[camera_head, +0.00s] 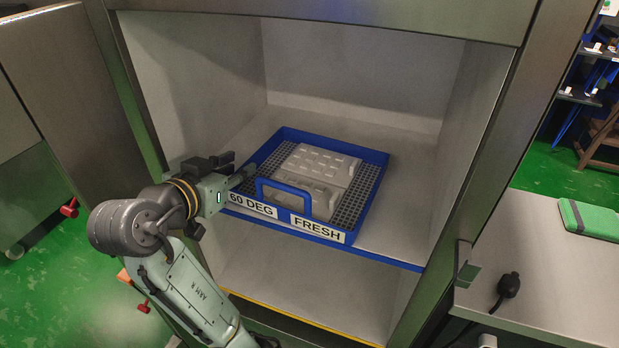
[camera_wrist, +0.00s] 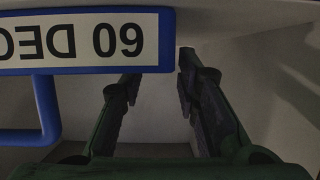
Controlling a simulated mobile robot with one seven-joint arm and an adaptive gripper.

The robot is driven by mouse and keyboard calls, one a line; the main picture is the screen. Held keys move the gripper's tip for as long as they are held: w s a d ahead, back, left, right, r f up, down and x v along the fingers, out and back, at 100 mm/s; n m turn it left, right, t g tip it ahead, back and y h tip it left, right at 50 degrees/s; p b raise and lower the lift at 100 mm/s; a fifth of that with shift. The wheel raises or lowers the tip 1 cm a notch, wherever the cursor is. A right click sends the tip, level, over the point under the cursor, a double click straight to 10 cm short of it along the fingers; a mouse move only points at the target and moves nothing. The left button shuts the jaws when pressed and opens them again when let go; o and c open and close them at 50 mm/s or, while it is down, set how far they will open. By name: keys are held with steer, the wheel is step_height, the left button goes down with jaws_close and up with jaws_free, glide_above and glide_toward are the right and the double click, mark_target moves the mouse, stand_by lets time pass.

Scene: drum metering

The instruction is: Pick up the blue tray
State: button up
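The blue tray (camera_head: 374,156) sits on a shelf inside an open metal cabinet in the head view. It has a mesh floor, a raised front handle (camera_head: 262,186), and front labels reading "60 DEG" and "FRESH". My gripper (camera_head: 236,168) is at the tray's front left corner, left of the handle. The tray's labelled front (camera_wrist: 80,40) appears upside down at upper left, with the handle (camera_wrist: 48,108) left of the fingers.
The cabinet's side walls flank the tray, and its open door (camera_head: 65,95) stands at the left. A lower compartment (camera_head: 320,290) below the shelf looks empty. At right, a grey counter (camera_head: 545,275) holds a green pad (camera_head: 590,219) and a dark bulb-shaped object (camera_head: 508,285).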

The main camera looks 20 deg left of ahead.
mark_target(250, 158)
steer(key=x, duration=0.1)
steer(key=p+x, duration=0.1)
steer(key=x, duration=0.1)
steer(key=r+x, duration=0.1)
steer(key=shift+w+d+f+p, duration=0.1)
steer(key=shift+w+f+p, duration=0.05)
steer(key=shift+w+p, duration=0.25)
steer(key=shift+w+f, duration=0.2)
steer(key=shift+w, duration=0.1)
jaws_close()
steer(key=shift+r, duration=0.1)
